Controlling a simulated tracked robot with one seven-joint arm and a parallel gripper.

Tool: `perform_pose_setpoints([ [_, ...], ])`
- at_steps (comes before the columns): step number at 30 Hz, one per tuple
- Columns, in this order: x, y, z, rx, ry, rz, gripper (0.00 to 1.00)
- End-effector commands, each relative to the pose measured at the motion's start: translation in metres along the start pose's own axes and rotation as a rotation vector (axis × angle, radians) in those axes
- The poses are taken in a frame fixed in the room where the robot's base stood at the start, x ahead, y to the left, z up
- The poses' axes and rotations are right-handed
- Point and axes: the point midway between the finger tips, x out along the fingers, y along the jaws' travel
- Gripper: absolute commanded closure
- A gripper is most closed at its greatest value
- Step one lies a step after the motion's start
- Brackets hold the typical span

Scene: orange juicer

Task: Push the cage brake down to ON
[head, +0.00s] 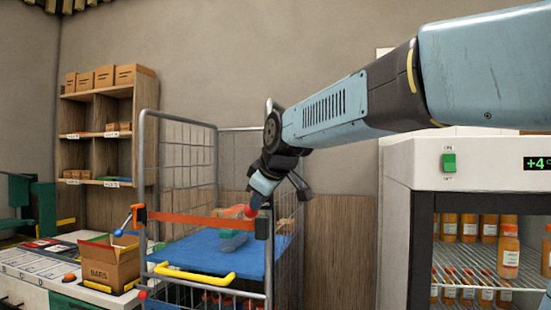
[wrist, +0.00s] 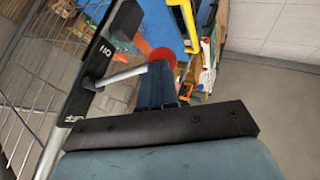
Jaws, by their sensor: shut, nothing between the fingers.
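The cage brake is a short silver lever (wrist: 122,76) with a red ball knob (wrist: 163,57), mounted on a black plate (wrist: 112,42) on the cage's corner post. The plate carries white marks near both ends; one appears to read OFF. The lever sticks out from between the marks. In the head view the red knob (head: 250,211) shows beside the black plate (head: 262,228). My gripper (head: 258,200) is shut and empty, pointing down at the knob from above. In the wrist view its fingers (wrist: 159,72) overlap the knob; I cannot tell whether they touch.
The wire cage (head: 178,165) has a blue shelf (head: 195,250), an orange strap (head: 200,220) and a yellow handle (head: 195,275). A bench with a cardboard box (head: 108,262) stands at left, a fridge with bottles (head: 465,165) at right. Another lever has a blue knob (head: 118,232).

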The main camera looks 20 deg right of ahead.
Motion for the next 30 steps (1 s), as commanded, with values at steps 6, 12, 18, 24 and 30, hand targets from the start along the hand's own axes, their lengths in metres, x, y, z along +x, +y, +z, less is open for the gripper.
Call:
perform_pose_setpoints([
  [6, -0.019, 0.009, -0.003, 0.0, 0.001, 0.002, 1.0],
  [12, -0.056, 0.013, -0.004, -0.001, 0.005, 0.005, 1.0],
  [18, -0.094, 0.006, -0.002, -0.002, 0.004, 0.004, 1.0],
  [24, -0.121, 0.001, 0.0, -0.001, 0.004, 0.003, 1.0],
  [30, -0.131, -0.002, 0.001, -0.001, 0.003, 0.002, 1.0],
])
